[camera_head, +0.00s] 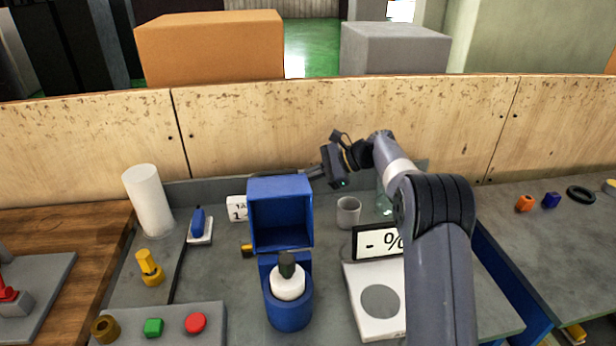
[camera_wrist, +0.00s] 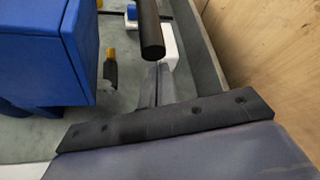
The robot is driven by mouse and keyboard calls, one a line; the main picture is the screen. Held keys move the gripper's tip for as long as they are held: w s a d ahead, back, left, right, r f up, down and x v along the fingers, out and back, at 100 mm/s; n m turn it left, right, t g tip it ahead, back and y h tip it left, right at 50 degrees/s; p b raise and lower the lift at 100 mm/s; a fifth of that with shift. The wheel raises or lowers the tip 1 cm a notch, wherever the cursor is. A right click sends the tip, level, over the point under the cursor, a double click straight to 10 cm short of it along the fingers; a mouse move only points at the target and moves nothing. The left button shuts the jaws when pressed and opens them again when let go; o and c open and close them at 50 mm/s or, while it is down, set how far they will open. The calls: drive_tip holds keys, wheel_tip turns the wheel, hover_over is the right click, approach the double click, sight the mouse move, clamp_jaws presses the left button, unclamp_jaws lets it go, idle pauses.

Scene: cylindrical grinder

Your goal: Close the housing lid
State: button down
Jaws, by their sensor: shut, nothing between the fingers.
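The blue housing (camera_head: 288,312) stands on the grey bench with a white part with a dark green top (camera_head: 288,282) in it. Its box-like blue lid (camera_head: 280,240) stands raised and open at the back, its hollow side facing the camera. My gripper (camera_head: 312,173) is at the lid's upper right rear, pointing left. In the wrist view the lid (camera_wrist: 60,50) fills the left side. My gripper's thin fingers (camera_wrist: 158,82) are together, empty, and appear apart from the lid. A dark cylindrical rod (camera_wrist: 151,35) shows just beyond the fingertips.
A grey cup (camera_head: 348,211) and a scale (camera_head: 378,312) with a display are right of the housing. A white cylinder (camera_head: 150,200), a blue item on a white base (camera_head: 198,222) and a button panel (camera_head: 175,325) are left. A wooden wall (camera_head: 250,125) runs close behind.

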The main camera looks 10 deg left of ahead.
drive_tip(key=shift+r, duration=0.1)
drive_tip(key=s+d+r+n+t+y+b, duration=0.35)
drive_tip(key=s+r+n+b, duration=0.25)
drive_tip(key=s+r+b, duration=0.6)
drive_tip(key=s+d+f+n+y+b, duration=0.1)
drive_tip(key=s+n+b, duration=0.3)
drive_tip(key=s+b, duration=0.4)
drive_tip(key=s+d+f+n+t+y+b, duration=0.1)
drive_tip(key=s+d+f+n+y+b, duration=0.1)
drive_tip(key=s+b, duration=0.7)
drive_tip(key=shift+d+f+n+y+b, duration=0.15)
drive_tip(key=shift+d+n+y+b, duration=0.8)
drive_tip(key=shift+b, duration=3.25)
drive_tip(key=shift+a+n+h, duration=0.4)
drive_tip(key=shift+a+n, duration=0.05)
drive_tip(key=shift+d, duration=0.15)
drive_tip(key=p+v, duration=0.2)
drive_tip(key=v, duration=0.8)
drive_tip(key=shift+d+f, duration=0.2)
drive_tip(key=shift+d, duration=0.05)
